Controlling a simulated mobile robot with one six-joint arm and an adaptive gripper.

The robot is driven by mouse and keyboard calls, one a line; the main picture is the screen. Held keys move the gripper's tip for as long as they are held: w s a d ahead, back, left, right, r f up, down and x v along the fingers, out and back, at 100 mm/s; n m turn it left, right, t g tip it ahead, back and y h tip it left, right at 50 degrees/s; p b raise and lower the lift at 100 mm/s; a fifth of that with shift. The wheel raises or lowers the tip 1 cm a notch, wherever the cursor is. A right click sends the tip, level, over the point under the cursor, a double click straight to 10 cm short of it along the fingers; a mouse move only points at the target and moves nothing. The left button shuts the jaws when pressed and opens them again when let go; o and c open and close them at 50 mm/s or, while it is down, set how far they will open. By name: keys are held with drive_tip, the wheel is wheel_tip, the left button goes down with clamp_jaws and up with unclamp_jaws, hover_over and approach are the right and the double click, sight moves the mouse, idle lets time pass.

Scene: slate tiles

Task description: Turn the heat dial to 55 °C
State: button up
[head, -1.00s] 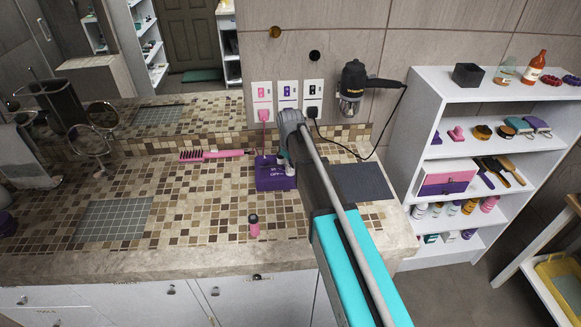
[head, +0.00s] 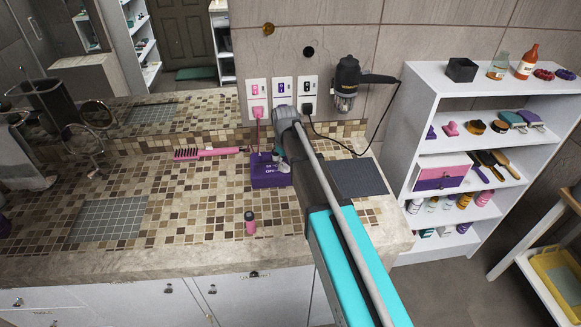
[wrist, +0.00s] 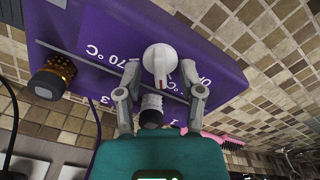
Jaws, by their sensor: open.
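The heat dial (wrist: 160,58) is a round white knob with a raised grip and a small reddish mark, on the face of a purple box. In the wrist view, the purple box (wrist: 105,22) shows "70 °C" on one side of the dial and part of "OFF" on the other; other markings are hidden or cut off. In the head view, the box (head: 268,177) stands on the counter, with my arm partly over it. My gripper (wrist: 162,78) is open, its two fingertips on either side of the dial's near edge. I cannot tell whether they touch it.
A dark-gold knob (wrist: 60,72) sticks out of the box's side. A dark mat (head: 357,178) lies to the right. A pink cord (head: 259,135) runs up to the socket.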

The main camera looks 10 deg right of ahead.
sight(286, 164)
drive_tip(key=shift+n, duration=0.3)
drive_tip(key=n, duration=1)
drive_tip(key=shift+r+p, duration=0.35)
wheel_tip(286, 164, up, 14)
drive_tip(key=p, duration=1.4)
drive_tip(key=s+d+f+m+b, duration=0.2)
drive_tip(key=s+d+m+b, duration=0.1)
drive_tip(key=s+m, duration=0.3)
drive_tip(key=s+d+f+m+b, duration=0.2)
drive_tip(key=s+m, duration=0.4)
drive_tip(key=s, duration=0.3)
drive_tip(key=s+d+f+m+b, duration=0.3)
drive_tip(key=s+d+f+m, duration=0.1)
drive_tip(key=s, duration=0.3)
drive_tip(key=shift+s+d+f+m+b, duration=0.2)
drive_tip(key=shift+f+m+b, duration=0.1)
drive_tip(key=shift+m, duration=0.6)
idle(0.7)
